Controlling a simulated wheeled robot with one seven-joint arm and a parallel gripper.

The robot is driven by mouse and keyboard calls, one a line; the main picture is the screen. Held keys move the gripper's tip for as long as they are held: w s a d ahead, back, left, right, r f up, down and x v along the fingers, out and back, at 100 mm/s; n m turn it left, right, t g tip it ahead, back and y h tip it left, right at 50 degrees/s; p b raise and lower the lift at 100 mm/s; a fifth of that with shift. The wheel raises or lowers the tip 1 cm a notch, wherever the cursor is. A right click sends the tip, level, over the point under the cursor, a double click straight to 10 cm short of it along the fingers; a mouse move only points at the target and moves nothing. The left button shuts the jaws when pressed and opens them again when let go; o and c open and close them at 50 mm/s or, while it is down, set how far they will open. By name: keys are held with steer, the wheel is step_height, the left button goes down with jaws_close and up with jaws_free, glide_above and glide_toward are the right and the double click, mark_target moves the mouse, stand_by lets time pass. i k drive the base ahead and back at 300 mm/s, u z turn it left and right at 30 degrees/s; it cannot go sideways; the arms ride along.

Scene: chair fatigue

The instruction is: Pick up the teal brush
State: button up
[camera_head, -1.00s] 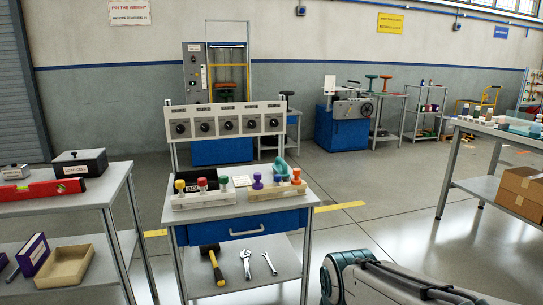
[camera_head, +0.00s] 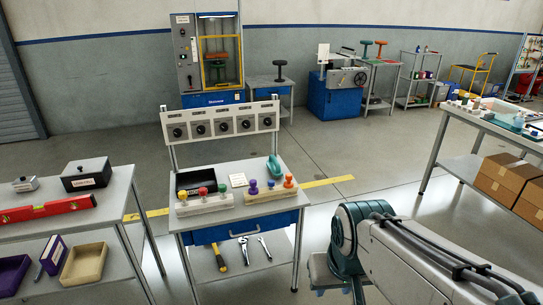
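A teal object (camera_head: 274,167), which looks like the brush, lies at the back right of the top of the small middle workbench (camera_head: 222,218). It is small in view, so its exact shape is hard to make out. It sits behind the rack with the purple and orange knobs. My arm (camera_head: 385,255) reaches in from the lower right, to the right of the workbench and apart from the brush. No gripper fingers can be made out.
Two pale racks of coloured-knob pieces (camera_head: 203,202) (camera_head: 268,192) stand in front on the bench, with a black bin (camera_head: 196,180) behind. A dial panel (camera_head: 221,124) rises at its back. A left table (camera_head: 62,222) and right table (camera_head: 500,131) flank it.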

mark_target(273, 165)
steer(key=z, duration=0.35)
steer(key=i, duration=1.35)
steer(key=u, duration=0.3)
steer(key=i, duration=0.85)
steer(key=u, duration=0.45)
